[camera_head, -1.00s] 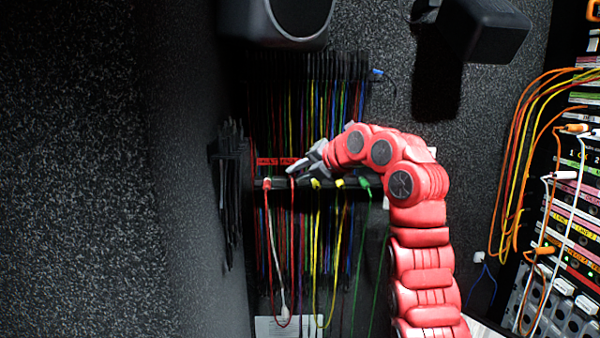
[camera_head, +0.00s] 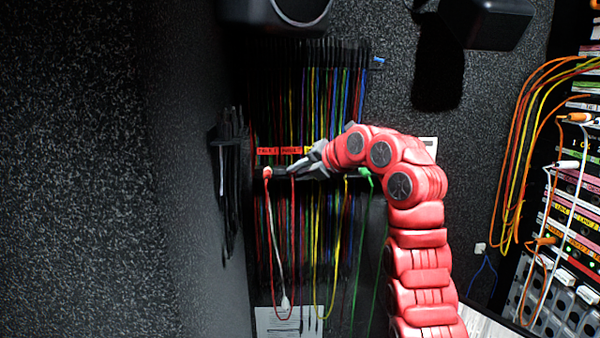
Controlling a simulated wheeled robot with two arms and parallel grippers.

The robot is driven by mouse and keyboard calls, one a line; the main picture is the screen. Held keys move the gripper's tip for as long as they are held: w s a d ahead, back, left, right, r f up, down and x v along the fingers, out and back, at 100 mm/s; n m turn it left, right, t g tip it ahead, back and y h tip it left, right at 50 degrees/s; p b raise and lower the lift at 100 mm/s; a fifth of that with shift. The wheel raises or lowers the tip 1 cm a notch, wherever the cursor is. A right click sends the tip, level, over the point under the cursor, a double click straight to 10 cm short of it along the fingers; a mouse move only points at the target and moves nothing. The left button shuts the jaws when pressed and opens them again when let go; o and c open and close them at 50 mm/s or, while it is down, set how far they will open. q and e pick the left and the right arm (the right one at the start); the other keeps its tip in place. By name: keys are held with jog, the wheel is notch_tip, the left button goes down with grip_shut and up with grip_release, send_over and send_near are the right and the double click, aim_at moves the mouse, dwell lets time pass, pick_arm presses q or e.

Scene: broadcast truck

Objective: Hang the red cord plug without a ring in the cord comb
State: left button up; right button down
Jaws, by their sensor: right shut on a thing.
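A red cord (camera_head: 293,225) runs down from the fingertips. Another red plug with a pale band (camera_head: 267,172) sits on the bar to the left of the gripper. The cord comb (camera_head: 310,50), a dark toothed strip on the back wall, holds many coloured hanging cords above the bar. My left gripper is not in view.
A green plug (camera_head: 365,176) sits on the bar to the right. Black cables (camera_head: 230,170) hang on the left wall. A dark speaker (camera_head: 275,15) overhangs the comb. A patch panel with orange and white cords (camera_head: 570,200) stands far right.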

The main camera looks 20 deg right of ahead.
jog(key=shift+f+b, duration=0.15)
jog(key=shift+b, duration=0.15)
dwell(0.5)
grip_release()
dwell(0.7)
jog(key=shift+s, duration=0.2)
dwell(0.4)
jog(key=s+a+b, duration=0.2)
jog(key=s+b, duration=0.1)
jog(key=s, duration=0.4)
jog(key=shift+s, duration=0.15)
dwell(0.8)
